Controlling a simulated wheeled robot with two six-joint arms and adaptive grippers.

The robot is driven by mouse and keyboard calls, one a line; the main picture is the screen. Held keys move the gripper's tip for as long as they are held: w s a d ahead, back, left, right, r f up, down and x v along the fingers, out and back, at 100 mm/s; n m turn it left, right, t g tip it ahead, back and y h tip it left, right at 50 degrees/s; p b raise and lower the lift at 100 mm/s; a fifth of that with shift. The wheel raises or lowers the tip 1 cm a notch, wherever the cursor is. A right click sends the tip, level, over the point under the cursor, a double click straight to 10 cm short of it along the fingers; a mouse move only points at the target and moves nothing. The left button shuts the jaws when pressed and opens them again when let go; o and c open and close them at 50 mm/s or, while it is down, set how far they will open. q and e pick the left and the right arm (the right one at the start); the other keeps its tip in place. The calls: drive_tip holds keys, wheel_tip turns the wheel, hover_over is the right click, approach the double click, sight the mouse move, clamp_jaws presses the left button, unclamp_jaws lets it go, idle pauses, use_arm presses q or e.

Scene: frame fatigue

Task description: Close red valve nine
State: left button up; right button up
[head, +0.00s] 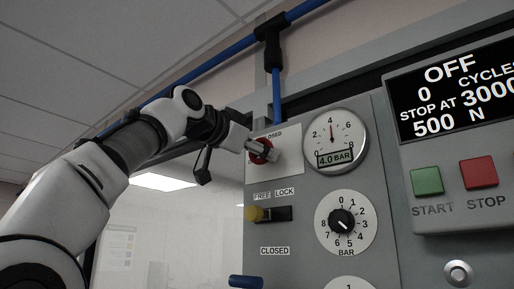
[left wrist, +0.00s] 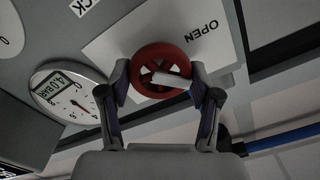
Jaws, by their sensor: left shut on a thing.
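The red valve (head: 257,157) is a small spoked handwheel on a white plate at the top left of the grey panel. It shows large in the left wrist view (left wrist: 157,50), with a pale bar across its lower part. My left gripper (head: 260,150) comes in from the left in the head view and covers part of the wheel. In the left wrist view its two fingers (left wrist: 159,82) are on either side of the red rim, shut on it. The word OPEN shows on the plate there; "OSED" shows in the head view. My right gripper is not in view.
A pressure gauge (head: 334,142) reading 4.0 BAR is close right of the valve. Below are a yellow-ended FREE/LOCK lever (head: 257,214), a black BAR dial (head: 342,221) and a blue handle (head: 246,282). A control box (head: 445,145) with START and STOP buttons is at right.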

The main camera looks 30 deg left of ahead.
use_arm(q)
drive_tip(key=m, duration=0.8)
drive_tip(key=shift+r+m, duration=0.1)
drive_tip(key=shift+m, duration=0.3)
idle(0.3)
drive_tip(key=o, duration=1.1)
drive_tip(key=shift+w, duration=0.1)
drive_tip(key=shift+o, duration=0.2)
drive_tip(key=shift+w+f, duration=0.2)
drive_tip(key=shift+w, duration=0.05)
drive_tip(key=shift+s, duration=0.2)
